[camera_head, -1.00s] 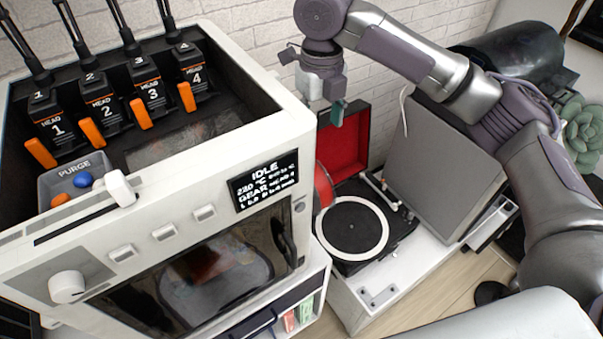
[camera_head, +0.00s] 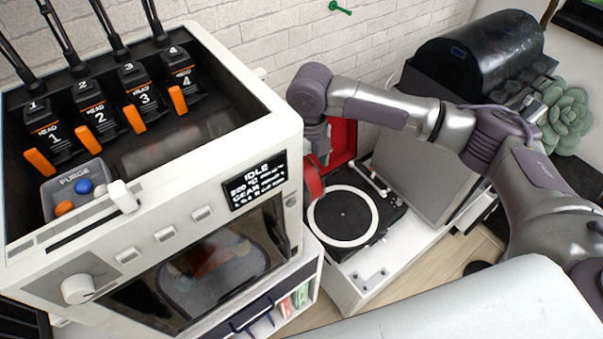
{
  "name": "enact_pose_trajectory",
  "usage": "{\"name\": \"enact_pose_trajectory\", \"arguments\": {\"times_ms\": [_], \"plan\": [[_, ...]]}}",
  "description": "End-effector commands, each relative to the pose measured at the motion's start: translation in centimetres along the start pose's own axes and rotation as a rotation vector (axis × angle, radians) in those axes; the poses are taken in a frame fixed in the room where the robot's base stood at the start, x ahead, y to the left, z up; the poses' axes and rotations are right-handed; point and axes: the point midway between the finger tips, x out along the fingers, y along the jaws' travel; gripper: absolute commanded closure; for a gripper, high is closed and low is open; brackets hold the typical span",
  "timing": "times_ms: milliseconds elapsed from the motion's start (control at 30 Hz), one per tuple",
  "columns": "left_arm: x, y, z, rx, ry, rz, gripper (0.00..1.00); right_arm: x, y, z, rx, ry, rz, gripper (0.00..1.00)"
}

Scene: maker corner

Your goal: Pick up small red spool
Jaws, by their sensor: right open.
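A red round piece, likely the small red spool (camera_head: 314,182), shows at the right side of the printer, beside the turntable. Only part of it is seen, as the printer's corner hides its left side. My right gripper (camera_head: 319,152) is open and points down just above and behind the red piece. Its fingertips are mostly hidden, and I cannot tell whether they touch it. My left gripper is not in view.
The large white printer (camera_head: 150,240) fills the left. The turntable (camera_head: 347,217) with its red lid (camera_head: 343,143) stands close to the right gripper. A grey panel (camera_head: 425,172) leans behind it. A black cylinder-shaped machine (camera_head: 480,60) and a succulent (camera_head: 566,120) are at right.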

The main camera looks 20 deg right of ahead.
Motion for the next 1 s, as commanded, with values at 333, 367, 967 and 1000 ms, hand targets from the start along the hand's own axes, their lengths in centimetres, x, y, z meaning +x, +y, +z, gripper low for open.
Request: {"name": "enact_pose_trajectory", "arguments": {"times_ms": [333, 367, 967, 1000], "plan": [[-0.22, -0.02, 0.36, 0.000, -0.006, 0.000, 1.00, 1.03, 0.01, 0.00, -0.001, -0.001, 0.000, 0.26], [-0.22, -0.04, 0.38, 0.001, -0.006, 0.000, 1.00, 1.03, 0.01, 0.00, -0.001, 0.000, -0.001, 0.31], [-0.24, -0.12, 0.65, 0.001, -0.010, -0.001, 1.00, 0.89, 0.02, 0.06, -0.001, -0.002, 0.000, 1.00], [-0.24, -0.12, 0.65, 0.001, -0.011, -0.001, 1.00, 0.89, 0.02, 0.06, -0.001, -0.002, 0.000, 1.00]]}}
